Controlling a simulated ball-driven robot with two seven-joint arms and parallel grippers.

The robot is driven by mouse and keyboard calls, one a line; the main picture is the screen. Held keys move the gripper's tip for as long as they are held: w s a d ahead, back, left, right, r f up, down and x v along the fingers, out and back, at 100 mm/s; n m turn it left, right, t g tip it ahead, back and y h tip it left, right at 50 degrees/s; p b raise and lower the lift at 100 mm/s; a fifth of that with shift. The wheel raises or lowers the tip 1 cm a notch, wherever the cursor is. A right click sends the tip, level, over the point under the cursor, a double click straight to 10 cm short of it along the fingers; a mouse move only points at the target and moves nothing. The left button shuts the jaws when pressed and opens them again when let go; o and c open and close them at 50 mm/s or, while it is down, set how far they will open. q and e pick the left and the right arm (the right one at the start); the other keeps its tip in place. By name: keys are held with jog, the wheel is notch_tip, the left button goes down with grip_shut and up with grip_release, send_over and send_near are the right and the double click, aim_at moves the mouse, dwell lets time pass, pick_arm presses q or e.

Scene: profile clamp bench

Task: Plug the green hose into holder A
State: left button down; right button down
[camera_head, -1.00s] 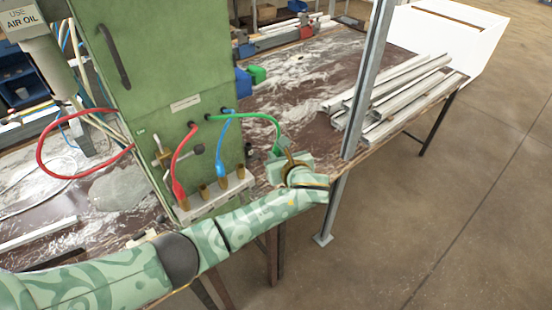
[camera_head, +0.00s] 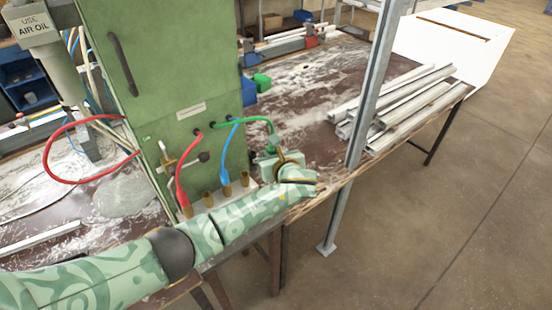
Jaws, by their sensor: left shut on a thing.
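The green hose (camera_head: 252,121) comes out of the green cabinet's front and arcs right to my left gripper (camera_head: 271,149). My left gripper is shut on the hose's free end, to the right of the holder strip and apart from it; the fingers partly hide that end. A pale strip (camera_head: 250,184) at the cabinet's foot carries several brass holders (camera_head: 209,199). No letters can be read on them, so I cannot tell which is A. The red hose (camera_head: 178,172) and the blue hose (camera_head: 226,160) hang down to the strip. My right gripper is out of view.
The green cabinet (camera_head: 170,70) stands behind the strip. A grey metal post (camera_head: 367,110) rises to the right of my gripper. Metal profiles (camera_head: 405,105) lie at the bench's right end. A red cable (camera_head: 52,150) loops at the left.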

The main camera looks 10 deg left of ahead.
pick_arm(q)
jog(key=w+a+b, duration=0.2)
jog(key=w+a, duration=0.4)
jog(key=a, duration=0.1)
jog(key=shift+w+a, duration=0.2)
dwell(0.8)
jog(key=shift+a+p, duration=0.3)
jog(key=shift+a, duration=0.05)
dwell(1.1)
